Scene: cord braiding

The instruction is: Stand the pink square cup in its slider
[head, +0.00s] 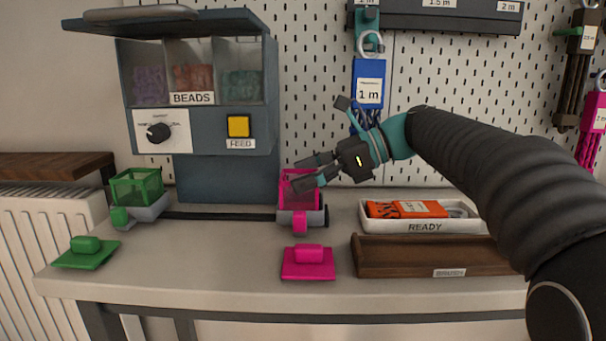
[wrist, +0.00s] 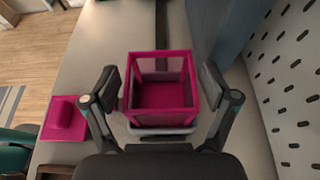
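The pink square cup (head: 300,192) is an open-topped pink frame with clear sides. It stands upright at its slider (head: 314,217), a grey block with a pink handle on the rail. In the wrist view the cup (wrist: 162,95) shows its pink floor, and a grey slider edge (wrist: 160,131) shows below it. My gripper (head: 297,174) is at the cup's top. In the wrist view my gripper (wrist: 163,86) has one finger on either side of the cup, with a small gap at each side. It is open and empty. How fully the cup is seated cannot be told.
A pink lid (head: 308,264) lies in front. A green cup (head: 137,187) sits in its slider at the rail's left end, with a green lid (head: 86,254) nearby. The bead dispenser (head: 200,95) stands behind. A READY tray (head: 420,226) and wooden box (head: 430,258) are at right.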

